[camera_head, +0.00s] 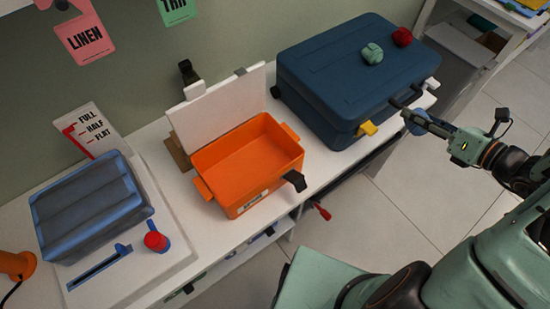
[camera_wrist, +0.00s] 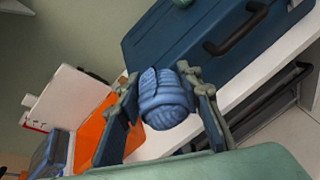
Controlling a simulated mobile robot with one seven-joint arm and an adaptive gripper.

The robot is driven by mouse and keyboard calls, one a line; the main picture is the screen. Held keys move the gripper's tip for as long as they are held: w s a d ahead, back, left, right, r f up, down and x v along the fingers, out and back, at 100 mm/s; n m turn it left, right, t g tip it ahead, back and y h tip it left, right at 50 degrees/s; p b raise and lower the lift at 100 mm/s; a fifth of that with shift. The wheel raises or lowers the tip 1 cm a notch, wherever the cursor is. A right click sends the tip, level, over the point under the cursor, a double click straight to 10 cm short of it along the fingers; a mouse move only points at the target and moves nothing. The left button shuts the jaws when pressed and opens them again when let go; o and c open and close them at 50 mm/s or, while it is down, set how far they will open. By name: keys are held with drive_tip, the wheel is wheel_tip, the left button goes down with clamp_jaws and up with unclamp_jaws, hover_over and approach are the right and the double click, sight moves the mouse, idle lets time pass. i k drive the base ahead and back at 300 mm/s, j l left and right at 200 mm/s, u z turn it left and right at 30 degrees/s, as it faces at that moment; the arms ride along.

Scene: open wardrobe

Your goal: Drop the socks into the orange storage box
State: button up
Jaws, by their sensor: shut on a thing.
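My gripper (camera_head: 418,116) is shut on a rolled blue pair of socks (camera_wrist: 165,98), which sits between the two fingers in the wrist view. In the head view the gripper is off the front right corner of the blue suitcase, in front of the shelf edge. The orange storage box (camera_head: 237,190) stands on the white shelf left of the suitcase, with its white lid (camera_head: 225,105) raised behind it. The box's visible inside is empty. It also shows in the wrist view (camera_wrist: 90,132), partly hidden by a finger. A green rolled ball (camera_head: 372,53) and a red one (camera_head: 402,37) lie on the suitcase.
The closed blue suitcase (camera_head: 335,75) stands between my gripper and the box. A yellow tag (camera_head: 367,128) and a dark handle stick out at its front. A dark clip (camera_head: 295,181) is at the box's front right corner. A grey-blue case (camera_head: 88,210) and red knob (camera_head: 155,239) are at left.

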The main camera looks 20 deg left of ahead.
sight(249, 165)
drive_tip(key=k+u, duration=0.15)
drive_tip(key=u, duration=0.15)
drive_tip(key=k+u, duration=0.3)
drive_tip(key=i+u, duration=0.1)
drive_tip(key=u, duration=0.95)
drive_tip(key=l+u, duration=0.5)
drive_tip(key=j, duration=0.1)
